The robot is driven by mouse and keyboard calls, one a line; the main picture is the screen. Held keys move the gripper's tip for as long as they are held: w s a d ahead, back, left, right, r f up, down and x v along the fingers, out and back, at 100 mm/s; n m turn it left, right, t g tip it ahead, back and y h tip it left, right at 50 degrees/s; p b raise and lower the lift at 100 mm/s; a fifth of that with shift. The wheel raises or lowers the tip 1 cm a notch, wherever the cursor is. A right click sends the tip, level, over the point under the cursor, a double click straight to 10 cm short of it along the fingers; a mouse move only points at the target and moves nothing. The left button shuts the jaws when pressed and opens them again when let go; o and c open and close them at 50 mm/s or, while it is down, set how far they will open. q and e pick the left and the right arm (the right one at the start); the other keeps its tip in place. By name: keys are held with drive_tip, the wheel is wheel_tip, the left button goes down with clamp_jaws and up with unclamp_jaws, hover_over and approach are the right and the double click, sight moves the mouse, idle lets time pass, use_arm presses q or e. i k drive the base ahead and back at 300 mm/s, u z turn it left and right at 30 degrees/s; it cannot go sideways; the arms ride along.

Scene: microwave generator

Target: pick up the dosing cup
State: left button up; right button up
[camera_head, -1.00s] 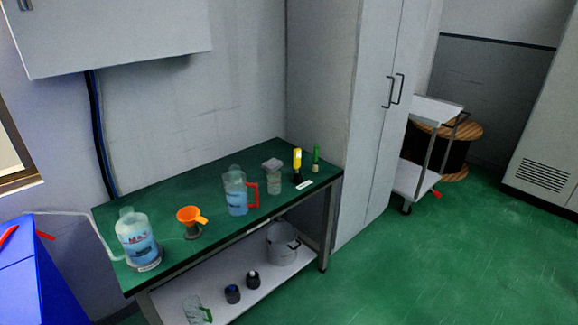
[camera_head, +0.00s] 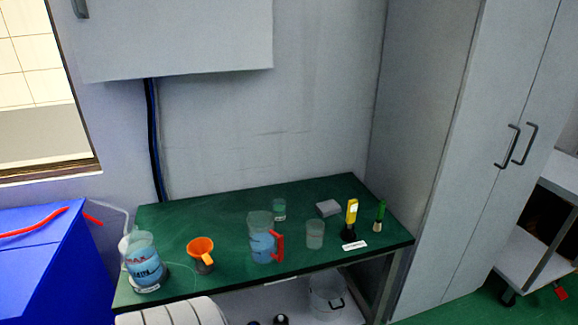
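Two small clear cups stand on the green bench top (camera_head: 175,219). One clear cup (camera_head: 315,235) is near the front edge, right of the jug. A smaller clear cup (camera_head: 279,210) stands further back, behind the jug. I cannot tell which of them is the dosing cup. The clear jug (camera_head: 261,238) has a red handle and blue liquid inside. Neither of my grippers shows in the head view.
A blue-labelled container (camera_head: 144,262) and an orange funnel (camera_head: 201,250) stand at the left. A pale block (camera_head: 328,208), a yellow tool (camera_head: 351,219) and a green one (camera_head: 380,215) are at the right. A tall cabinet (camera_head: 430,130) borders the bench.

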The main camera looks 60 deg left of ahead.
sight(279, 205)
drive_tip(key=u, duration=0.5)
drive_tip(key=i, duration=0.9)
drive_tip(key=u, duration=0.7)
